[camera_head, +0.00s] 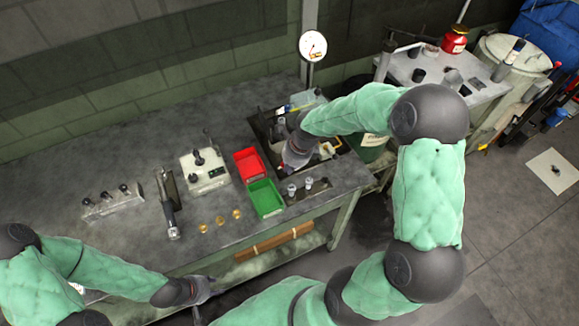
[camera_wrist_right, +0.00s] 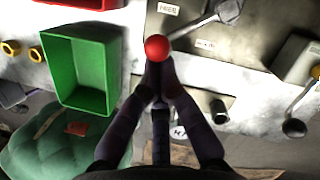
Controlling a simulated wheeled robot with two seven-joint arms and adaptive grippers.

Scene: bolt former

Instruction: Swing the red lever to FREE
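The red lever's round red knob (camera_wrist_right: 157,48) shows in the right wrist view, right at my right fingertips. A FREE label (camera_wrist_right: 168,9) is just above the knob, on a grey plate. A second label (camera_wrist_right: 205,44) lies to the knob's right, too small to read. My right gripper (camera_wrist_right: 159,76) has its two fingers drawn together just below the knob. In the head view my right gripper (camera_head: 290,160) is over the machine, hiding the lever. My left gripper (camera_head: 205,290) is low, beside the bench's front edge.
A green bin (camera_head: 265,198) and a red bin (camera_head: 250,165) stand left of my right gripper. A metal lever arm (camera_wrist_right: 215,18) is close to the knob's upper right. A gauge (camera_head: 312,46) stands behind. Brass rings (camera_head: 219,220) lie on the bench (camera_head: 110,235).

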